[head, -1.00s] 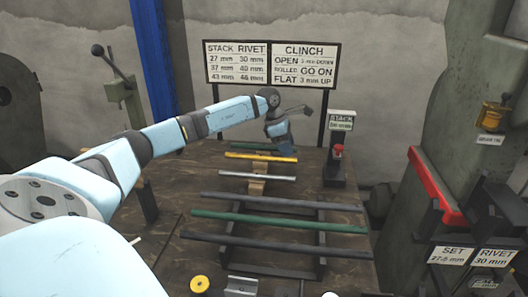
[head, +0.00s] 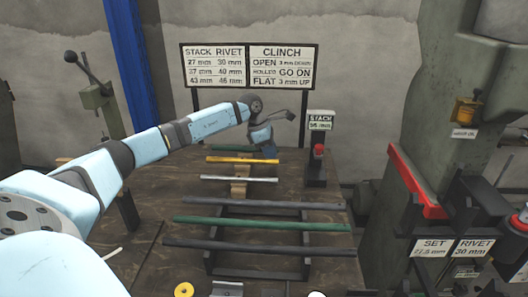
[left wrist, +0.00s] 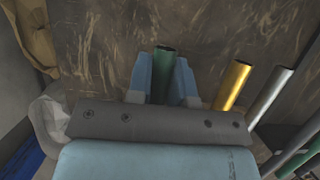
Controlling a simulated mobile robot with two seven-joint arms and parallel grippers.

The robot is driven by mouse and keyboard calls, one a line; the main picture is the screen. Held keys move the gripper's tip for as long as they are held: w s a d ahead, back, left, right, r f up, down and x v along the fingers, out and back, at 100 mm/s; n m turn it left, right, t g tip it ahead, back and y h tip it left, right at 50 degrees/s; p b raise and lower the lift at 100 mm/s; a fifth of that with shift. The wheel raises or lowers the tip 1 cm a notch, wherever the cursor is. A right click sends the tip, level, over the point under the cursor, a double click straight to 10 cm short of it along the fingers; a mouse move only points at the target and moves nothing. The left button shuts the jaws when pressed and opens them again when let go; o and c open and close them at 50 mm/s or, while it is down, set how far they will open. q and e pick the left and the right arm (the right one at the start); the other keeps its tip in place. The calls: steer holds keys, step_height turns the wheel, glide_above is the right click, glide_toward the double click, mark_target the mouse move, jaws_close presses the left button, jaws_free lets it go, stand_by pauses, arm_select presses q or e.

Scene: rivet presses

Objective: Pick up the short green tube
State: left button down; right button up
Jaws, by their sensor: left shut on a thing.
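The short green tube (head: 250,148) lies at the back of the bench, behind the yellow tube. My left gripper (head: 267,150) reaches down onto it at its right part. In the left wrist view the green tube (left wrist: 163,68) stands out between the two light blue fingers (left wrist: 161,82), which are shut on it. The gripper hides part of the tube. The head view does not show clearly whether the tube is clear of its support. My right gripper is not in view.
A yellow tube (head: 242,160) and a silver tube (head: 238,179) lie just in front. Longer dark and green tubes (head: 262,224) rest on a rack nearer to me. A stack gauge (head: 317,165) stands close on the right, and a sign board (head: 249,65) behind.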

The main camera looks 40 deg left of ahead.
arm_select(q)
step_height(320, 180, up, 20)
steer(key=p, duration=0.3)
steer(key=shift+f, duration=0.2)
